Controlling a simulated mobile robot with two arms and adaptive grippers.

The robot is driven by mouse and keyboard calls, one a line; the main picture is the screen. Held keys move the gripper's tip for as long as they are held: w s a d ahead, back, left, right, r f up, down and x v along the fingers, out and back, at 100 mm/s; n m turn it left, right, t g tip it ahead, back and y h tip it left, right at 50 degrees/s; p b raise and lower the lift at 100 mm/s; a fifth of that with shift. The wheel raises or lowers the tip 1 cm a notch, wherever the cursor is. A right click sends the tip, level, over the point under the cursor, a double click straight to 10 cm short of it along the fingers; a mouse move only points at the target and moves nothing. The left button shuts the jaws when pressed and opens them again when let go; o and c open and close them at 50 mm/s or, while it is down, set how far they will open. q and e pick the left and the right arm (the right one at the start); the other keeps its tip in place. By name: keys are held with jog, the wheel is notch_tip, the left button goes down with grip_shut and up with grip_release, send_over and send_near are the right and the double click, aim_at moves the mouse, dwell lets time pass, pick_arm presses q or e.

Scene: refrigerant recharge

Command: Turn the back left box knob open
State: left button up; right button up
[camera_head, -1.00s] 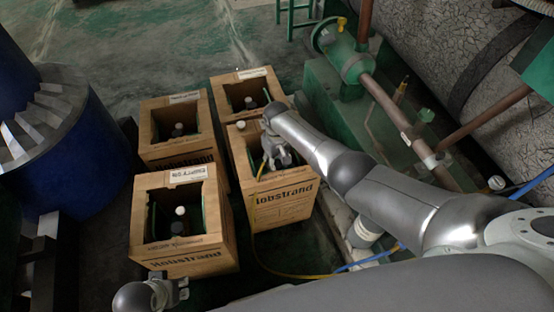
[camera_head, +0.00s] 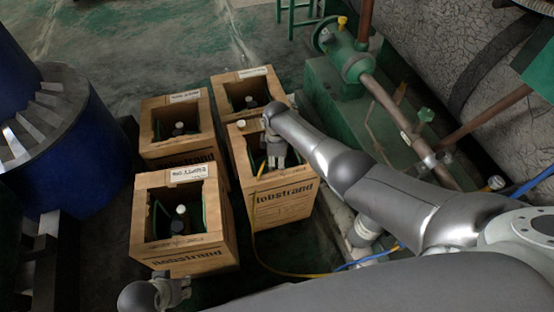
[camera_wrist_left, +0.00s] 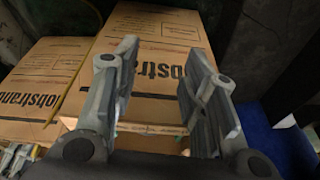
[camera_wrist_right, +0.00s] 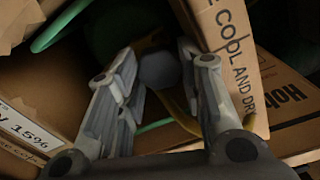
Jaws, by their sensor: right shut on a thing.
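The back left box (camera_head: 147,143) is an open wooden-looking crate with a small dark bottle top and pale knob (camera_head: 179,126) inside; no gripper is at it. My right gripper (camera_head: 273,158) reaches down into the front right box (camera_head: 285,200). In the right wrist view, its fingers (camera_wrist_right: 160,72) are shut on a round grey knob (camera_wrist_right: 160,70); a yellow hose passes beside it. My left gripper (camera_head: 178,290) is low, in front of the front left box (camera_head: 190,262). In the left wrist view, its fingers (camera_wrist_left: 165,70) are apart and empty, facing printed box walls.
The back right box (camera_head: 222,98) also holds a bottle with a knob. A yellow hose (camera_head: 257,250) runs from the front right box along the floor to a blue hose (camera_head: 375,258). Green pipework (camera_head: 350,65) stands at the right, a blue drum (camera_head: 90,170) at the left.

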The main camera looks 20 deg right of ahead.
jog(key=n, duration=0.3)
jog(key=shift+n, duration=2)
pick_arm(q)
jog(key=shift+w+r, duration=0.15)
jog(key=shift+r, duration=0.6)
pick_arm(e)
jog(key=shift+n, duration=0.3)
jog(key=o, duration=0.7)
jog(key=shift+o, duration=0.2)
pick_arm(q)
jog(key=shift+s+a+f, duration=0.1)
jog(key=shift+s, duration=0.15)
